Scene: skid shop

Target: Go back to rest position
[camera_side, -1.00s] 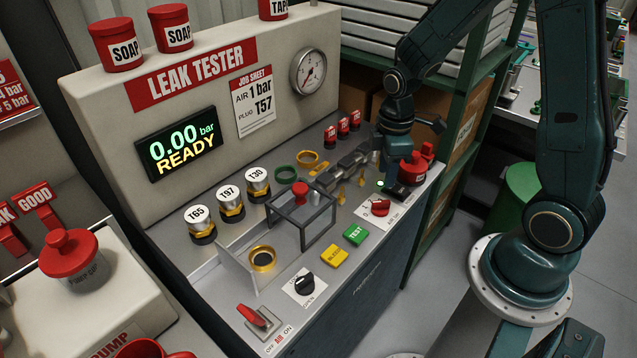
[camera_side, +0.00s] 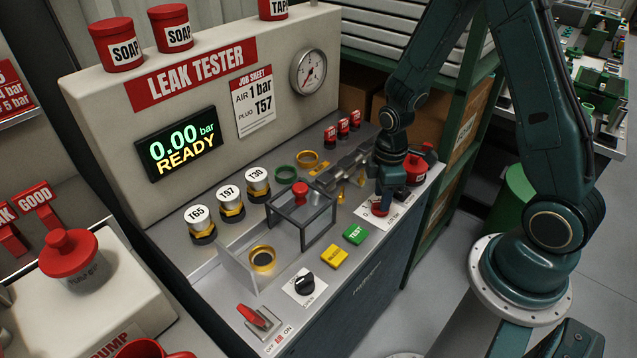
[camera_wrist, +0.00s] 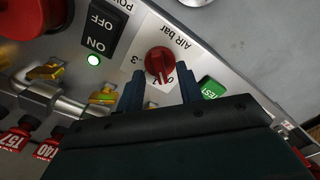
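My gripper (camera_side: 384,204) is low over the right part of the leak tester's bench, at the red air knob (camera_side: 379,209), which it partly hides in the side view. In the wrist view, the fingers of my gripper (camera_wrist: 160,78) are spread apart, with the red air knob (camera_wrist: 160,61) just ahead between them. A gap shows on each side, so the gripper looks open and empty. The display (camera_side: 179,144) reads 0.00 bar READY. The power switch (camera_wrist: 101,28) has a lit green lamp (camera_wrist: 94,60) beside it.
A red emergency button (camera_side: 416,168) stands right behind my gripper. The green TEST button (camera_side: 355,235), yellow button (camera_side: 334,256) and small caged fixture (camera_side: 302,225) are to its left. A green shelf post (camera_side: 440,205) rises to the right.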

